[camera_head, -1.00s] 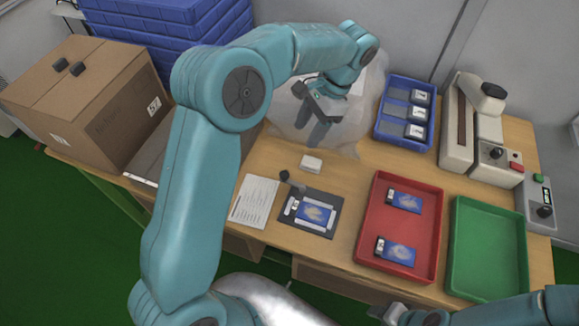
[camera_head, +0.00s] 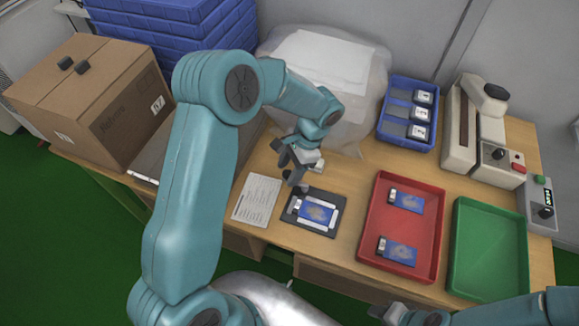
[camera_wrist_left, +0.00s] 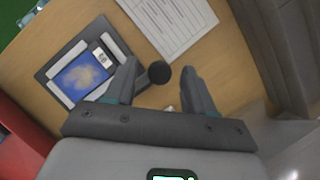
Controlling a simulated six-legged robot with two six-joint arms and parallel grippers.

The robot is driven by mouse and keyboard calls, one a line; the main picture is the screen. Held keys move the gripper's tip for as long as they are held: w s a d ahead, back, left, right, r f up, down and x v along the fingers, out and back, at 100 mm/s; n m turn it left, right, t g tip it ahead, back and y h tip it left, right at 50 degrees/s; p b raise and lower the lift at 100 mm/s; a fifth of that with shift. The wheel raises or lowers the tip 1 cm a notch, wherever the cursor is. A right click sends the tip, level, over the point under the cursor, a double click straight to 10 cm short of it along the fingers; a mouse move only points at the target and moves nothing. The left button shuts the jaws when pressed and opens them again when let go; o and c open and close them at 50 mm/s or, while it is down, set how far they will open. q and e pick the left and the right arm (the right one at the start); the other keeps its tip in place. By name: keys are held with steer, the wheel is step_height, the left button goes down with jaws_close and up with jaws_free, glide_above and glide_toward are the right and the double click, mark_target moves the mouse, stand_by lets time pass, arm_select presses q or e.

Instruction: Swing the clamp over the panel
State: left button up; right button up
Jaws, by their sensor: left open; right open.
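A blue panel (camera_head: 318,213) lies in a dark fixture (camera_head: 325,231) on the wooden table; the panel also shows in the left wrist view (camera_wrist_left: 80,78). My right gripper (camera_head: 418,316) is partly in view at the bottom edge, open and away from the fixture.
A paper sheet (camera_head: 257,198) lies left of the fixture. A red tray (camera_head: 372,245) with two panels is to its right, then an empty green tray (camera_head: 488,250). A blue bin (camera_head: 408,140) and a test device (camera_head: 458,145) stand behind. A cardboard box (camera_head: 85,110) is at left.

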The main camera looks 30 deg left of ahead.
arm_select(q)
jaws_close()
steer(key=n, duration=0.1)
steer(key=s+n+h+b, duration=0.1)
steer(key=n+b, duration=0.1)
steer(key=n, duration=0.1)
steer(key=shift+s+d+g, duration=0.2)
steer(key=shift+s+g, duration=0.05)
steer(key=shift+g, duration=0.15)
steer(key=n, duration=0.2)
steer(key=s+d+n+h+b, duration=0.1)
steer(key=n+h, duration=0.1)
steer(key=n, duration=0.1)
steer(key=shift+s+d+n, duration=0.25)
steer(key=shift+s+n, duration=0.05)
steer(key=n, duration=0.1)
steer(key=d+n+h+b, duration=0.1)
steer(key=n+t+h, duration=0.1)
steer(key=n, duration=0.1)
steer(key=shift+s+d, duration=0.3)
steer(key=shift+s, duration=0.1)
steer(key=shift+d+n+t+h+b, duration=0.3)
steer(key=shift+d+n, duration=0.1)
steer(key=shift+n, duration=0.65)
steer(key=shift+d+n+t+h+b, duration=0.2)
steer(key=shift+d+n+t, duration=0.15)
steer(key=shift+n, duration=0.7)
steer(key=shift+d, duration=0.15)
